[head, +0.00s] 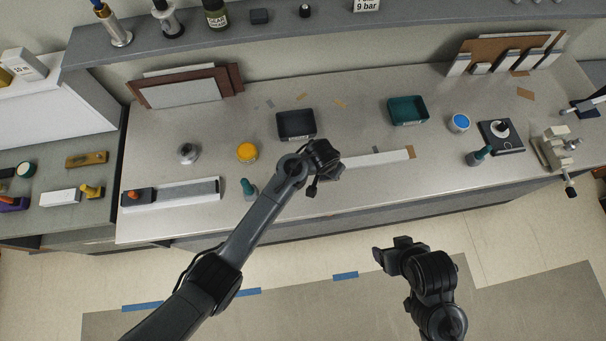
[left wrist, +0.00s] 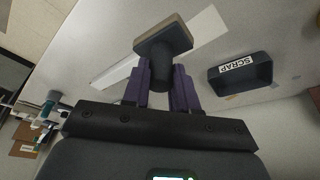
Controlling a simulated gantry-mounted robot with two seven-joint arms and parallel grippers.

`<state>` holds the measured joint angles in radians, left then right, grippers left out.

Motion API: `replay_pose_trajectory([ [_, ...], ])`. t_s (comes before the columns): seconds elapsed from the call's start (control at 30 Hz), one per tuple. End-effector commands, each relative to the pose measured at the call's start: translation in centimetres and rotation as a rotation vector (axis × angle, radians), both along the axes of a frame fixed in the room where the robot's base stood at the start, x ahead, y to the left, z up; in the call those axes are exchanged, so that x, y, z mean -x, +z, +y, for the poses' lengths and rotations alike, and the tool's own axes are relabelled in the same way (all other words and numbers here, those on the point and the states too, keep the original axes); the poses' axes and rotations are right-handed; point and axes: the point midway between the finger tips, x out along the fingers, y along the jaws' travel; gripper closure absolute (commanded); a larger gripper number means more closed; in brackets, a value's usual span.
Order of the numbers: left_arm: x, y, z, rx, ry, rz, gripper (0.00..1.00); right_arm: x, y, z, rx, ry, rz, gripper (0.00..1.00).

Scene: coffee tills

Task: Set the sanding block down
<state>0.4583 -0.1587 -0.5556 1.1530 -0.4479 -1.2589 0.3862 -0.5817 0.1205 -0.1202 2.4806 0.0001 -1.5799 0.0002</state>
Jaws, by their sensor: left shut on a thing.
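The sanding block (left wrist: 165,40) has a dark body with a tan face and a dark knob. In the left wrist view it sits between the purple fingers of my left gripper (left wrist: 168,90), which is shut on the knob. In the head view my left gripper (head: 325,168) is over the middle of the bench (head: 350,98), at the left end of a long pale strip (head: 375,159). The arm hides most of the block there, and I cannot tell whether it touches the surface. My right gripper (head: 388,257) hangs over the floor in front of the bench; its jaw opening is unclear.
A black tray (head: 296,125), marked SCRAP in the left wrist view (left wrist: 240,73), stands behind my left gripper. A teal tray (head: 408,111) is farther right. A yellow-lidded jar (head: 247,152) and a teal-handled tool (head: 249,187) stand to the left. A shelf (head: 330,24) overhangs the back.

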Motion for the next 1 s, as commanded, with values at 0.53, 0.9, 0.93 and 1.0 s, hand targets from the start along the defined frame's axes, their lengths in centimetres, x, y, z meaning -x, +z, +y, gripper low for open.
replay_pose_trajectory([
  [0.53, -1.8, -4.9, 7.9, 0.000, 0.000, -0.001, 0.97, 0.0, -3.5, 0.0, 0.000, 0.000, 0.000, 0.28],
  [0.9, -1.8, -7.3, 8.0, 0.001, -0.001, -0.002, 0.97, 0.0, -6.2, 0.0, 0.000, 0.001, 0.000, 0.28],
  [0.93, -1.8, -7.6, 8.0, 0.000, -0.001, -0.002, 0.97, 0.0, -6.6, 0.0, 0.000, 0.001, 0.000, 0.28],
  [1.0, -1.8, -8.3, 8.0, 0.001, -0.001, -0.003, 0.97, 0.0, -7.5, 0.0, 0.000, 0.001, 0.000, 0.28],
])
